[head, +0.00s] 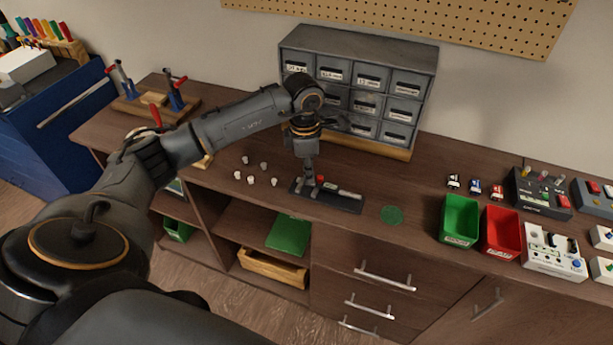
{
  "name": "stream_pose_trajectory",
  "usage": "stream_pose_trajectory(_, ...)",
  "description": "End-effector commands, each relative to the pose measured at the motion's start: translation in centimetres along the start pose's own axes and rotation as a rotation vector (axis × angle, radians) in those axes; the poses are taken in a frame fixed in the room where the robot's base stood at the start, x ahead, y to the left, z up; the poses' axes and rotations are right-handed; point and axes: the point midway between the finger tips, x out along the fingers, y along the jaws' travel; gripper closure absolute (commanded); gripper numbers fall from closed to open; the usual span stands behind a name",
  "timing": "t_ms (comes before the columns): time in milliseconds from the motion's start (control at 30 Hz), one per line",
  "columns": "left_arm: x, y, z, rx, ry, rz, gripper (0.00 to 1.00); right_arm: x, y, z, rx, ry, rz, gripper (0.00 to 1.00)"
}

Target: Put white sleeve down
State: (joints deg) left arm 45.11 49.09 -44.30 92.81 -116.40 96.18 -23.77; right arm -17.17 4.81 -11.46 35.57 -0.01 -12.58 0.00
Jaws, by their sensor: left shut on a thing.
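My left gripper (308,183) points straight down over the left part of a dark flat tray (348,206) on the workbench. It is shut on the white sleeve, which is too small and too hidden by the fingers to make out. A small red piece and a pale grey-white piece (348,194) lie on the tray just right of the fingers. Whether the fingers or the sleeve touch the tray, I cannot tell. My right gripper is out of view.
A grey drawer cabinet (357,56) stands behind the gripper. Several small pale knobs (250,180) lie to its left. The bench between tray and bins is mostly clear.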

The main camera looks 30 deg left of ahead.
Motion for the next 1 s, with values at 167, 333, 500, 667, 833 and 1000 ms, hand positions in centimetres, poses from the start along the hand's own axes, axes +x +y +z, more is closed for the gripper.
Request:
stream_pose_trajectory(167, 1.5, 0.7, -0.6, -0.002, 0.002, -0.005, 1.00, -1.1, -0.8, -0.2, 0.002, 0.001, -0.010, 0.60)
stream_pose_trajectory(333, 3.7, 0.7, -0.7, -0.001, 0.001, -0.002, 1.00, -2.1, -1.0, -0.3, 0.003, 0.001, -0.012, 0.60)
stream_pose_trajectory(500, 4.2, 0.7, -0.7, 0.000, 0.000, 0.000, 1.00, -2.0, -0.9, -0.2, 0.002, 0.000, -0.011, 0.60)
stream_pose_trajectory(667, 4.3, 0.7, -0.7, 0.000, 0.000, 0.000, 1.00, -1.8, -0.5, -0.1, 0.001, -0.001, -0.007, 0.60)
stream_pose_trajectory(833, 4.9, 0.8, -0.7, 0.000, 0.001, 0.001, 1.00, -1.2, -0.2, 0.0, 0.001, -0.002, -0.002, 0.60)
stream_pose_trajectory(1000, 5.5, 0.7, -0.8, 0.000, 0.002, 0.000, 1.00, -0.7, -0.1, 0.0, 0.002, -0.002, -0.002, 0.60)
